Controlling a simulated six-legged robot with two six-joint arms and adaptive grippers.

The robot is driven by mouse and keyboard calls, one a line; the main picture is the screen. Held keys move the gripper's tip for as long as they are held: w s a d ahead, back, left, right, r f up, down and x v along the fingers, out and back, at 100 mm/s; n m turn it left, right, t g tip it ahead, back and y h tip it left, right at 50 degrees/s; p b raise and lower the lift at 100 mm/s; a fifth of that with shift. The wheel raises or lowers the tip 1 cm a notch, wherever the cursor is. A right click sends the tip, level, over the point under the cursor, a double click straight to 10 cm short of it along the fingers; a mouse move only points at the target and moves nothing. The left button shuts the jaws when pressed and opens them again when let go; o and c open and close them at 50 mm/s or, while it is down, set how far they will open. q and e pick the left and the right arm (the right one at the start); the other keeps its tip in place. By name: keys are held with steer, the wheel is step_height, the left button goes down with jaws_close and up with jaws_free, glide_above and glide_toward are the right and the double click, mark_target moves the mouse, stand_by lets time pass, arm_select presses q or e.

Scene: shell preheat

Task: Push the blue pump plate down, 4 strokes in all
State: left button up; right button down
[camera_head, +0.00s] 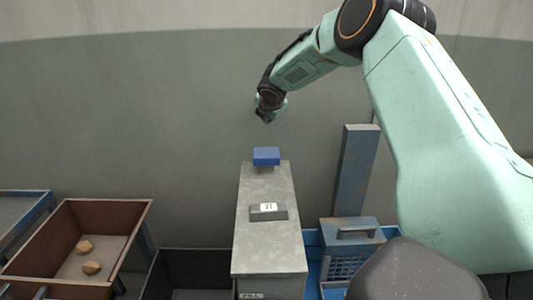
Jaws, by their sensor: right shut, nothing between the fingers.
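The blue pump plate (266,156) sits at the far end of a grey metal box (266,238), raised a little above its top. My right gripper (265,118) is shut and empty. It hangs in the air above the plate, apart from it, with a clear gap between. My right arm comes in from the right. My left gripper is not in view.
A brown tray (110,205) with two tan lumps (88,256) stands at left. A blue-grey post (355,170) and a blue-grey handled box (352,232) stand at right. A dark bin (195,262) is left of the grey box.

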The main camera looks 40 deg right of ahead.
steer(key=shift+f, duration=0.15)
steer(key=b, duration=0.8)
glide_above(267, 154)
step_height(267, 154, down, 8)
steer(key=shift+w+d+r, duration=0.15)
steer(key=shift+r, duration=0.05)
steer(key=shift+f, duration=0.45)
steer(key=shift+f+b, duration=0.15)
steer(key=shift+b, duration=0.15)
steer(key=shift+f, duration=0.25)
steer(key=shift+f+b, duration=1.45)
steer(key=shift+f, duration=0.4)
stand_by(2.1)
steer(key=shift+r, duration=0.15)
steer(key=shift+r+p, duration=2.05)
steer(key=shift+p, duration=0.2)
